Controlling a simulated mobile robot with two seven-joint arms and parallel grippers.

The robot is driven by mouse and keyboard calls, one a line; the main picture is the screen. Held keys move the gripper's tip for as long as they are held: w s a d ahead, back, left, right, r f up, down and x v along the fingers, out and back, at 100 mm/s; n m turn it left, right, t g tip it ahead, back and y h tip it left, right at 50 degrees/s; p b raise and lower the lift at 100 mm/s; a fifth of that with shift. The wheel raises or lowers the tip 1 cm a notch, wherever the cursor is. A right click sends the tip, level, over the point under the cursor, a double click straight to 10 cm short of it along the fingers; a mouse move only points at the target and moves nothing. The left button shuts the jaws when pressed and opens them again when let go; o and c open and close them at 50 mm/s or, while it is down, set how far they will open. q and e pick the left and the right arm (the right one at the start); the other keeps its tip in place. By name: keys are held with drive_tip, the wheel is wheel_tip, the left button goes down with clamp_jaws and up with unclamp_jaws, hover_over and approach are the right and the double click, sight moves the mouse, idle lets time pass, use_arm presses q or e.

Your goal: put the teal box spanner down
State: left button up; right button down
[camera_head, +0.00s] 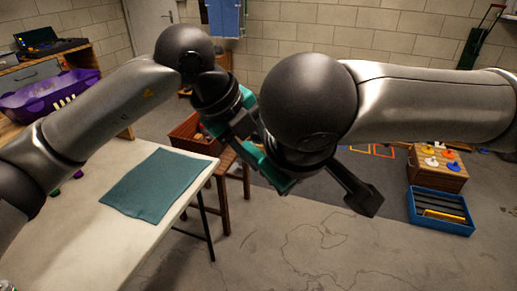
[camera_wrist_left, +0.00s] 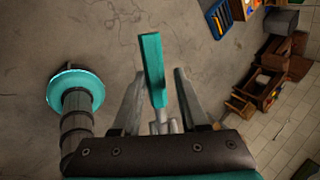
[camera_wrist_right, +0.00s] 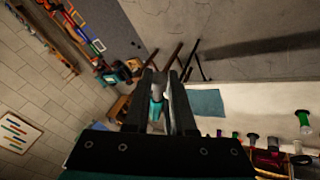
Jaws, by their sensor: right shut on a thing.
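My right gripper (camera_wrist_right: 162,74) is shut on the teal box spanner (camera_wrist_right: 157,109), which shows teal with a silvery part between the close fingers in the right wrist view. My left gripper (camera_wrist_left: 160,72) has its fingers spread apart. A teal bar (camera_wrist_left: 152,65) shows between them with clear gaps on both sides. I cannot tell whether it is part of the same spanner. In the head view the two wrists meet near the middle, and my right arm's dark joint hides much of the hands. The spanner cannot be clearly told from the teal hand parts there.
A teal mat (camera_head: 158,185) lies on the pale table (camera_head: 92,235), its top clear. A wooden stool (camera_head: 222,190) stands beside the table. A blue tray (camera_head: 441,212) and a wooden crate (camera_head: 437,173) stand on the floor at right. A purple bin (camera_head: 50,97) is at far left.

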use_arm(q)
drive_tip(key=shift+r, duration=0.1)
clamp_jaws()
use_arm(e)
drive_tip(key=c, duration=0.7)
unclamp_jaws()
